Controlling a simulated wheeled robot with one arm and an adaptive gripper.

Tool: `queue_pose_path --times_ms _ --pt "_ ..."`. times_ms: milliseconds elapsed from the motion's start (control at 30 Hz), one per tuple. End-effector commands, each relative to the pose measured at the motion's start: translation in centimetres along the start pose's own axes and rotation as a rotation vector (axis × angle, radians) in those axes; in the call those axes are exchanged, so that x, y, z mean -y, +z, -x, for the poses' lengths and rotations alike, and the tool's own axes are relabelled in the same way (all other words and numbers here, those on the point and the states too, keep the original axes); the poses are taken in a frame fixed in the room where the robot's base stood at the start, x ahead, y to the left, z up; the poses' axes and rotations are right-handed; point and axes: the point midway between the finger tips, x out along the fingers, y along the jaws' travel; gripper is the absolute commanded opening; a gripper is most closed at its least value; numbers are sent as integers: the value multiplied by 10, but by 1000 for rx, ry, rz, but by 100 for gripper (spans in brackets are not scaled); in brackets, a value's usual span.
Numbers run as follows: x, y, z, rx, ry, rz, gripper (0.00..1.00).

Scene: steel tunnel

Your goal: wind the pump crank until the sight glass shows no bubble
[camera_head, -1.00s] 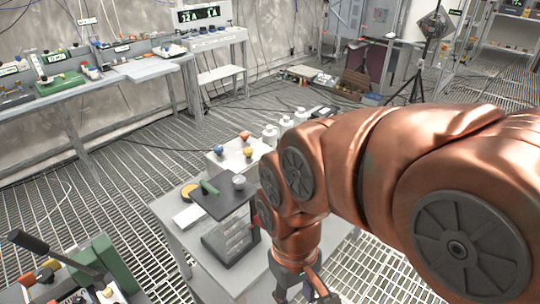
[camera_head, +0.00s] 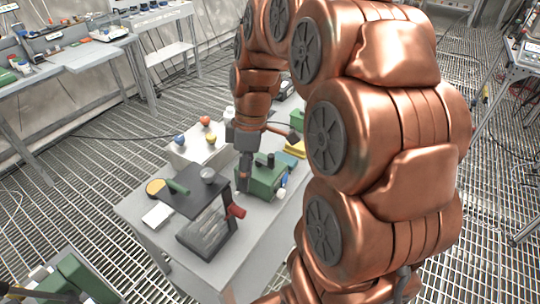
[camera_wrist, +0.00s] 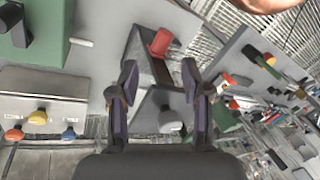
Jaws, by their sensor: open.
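My gripper (camera_wrist: 159,75) is open and empty. In the head view my gripper (camera_head: 246,178) points down beside a green box (camera_head: 262,178), behind the red handle. No bubble can be made out.
A white box (camera_head: 187,155) with red, blue and yellow knobs stands behind the dark stand. A yellow disc (camera_head: 155,187) and white block (camera_head: 157,215) sit at left.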

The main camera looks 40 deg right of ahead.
Motion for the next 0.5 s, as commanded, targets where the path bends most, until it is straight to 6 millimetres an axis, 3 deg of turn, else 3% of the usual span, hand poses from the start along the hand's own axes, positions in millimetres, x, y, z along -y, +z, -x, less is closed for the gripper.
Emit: queue_pose_path --times_ms 300,500 --pt "-97 24 21 -119 12 334 48" --pt "-146 51 26 -172 49 509 48"
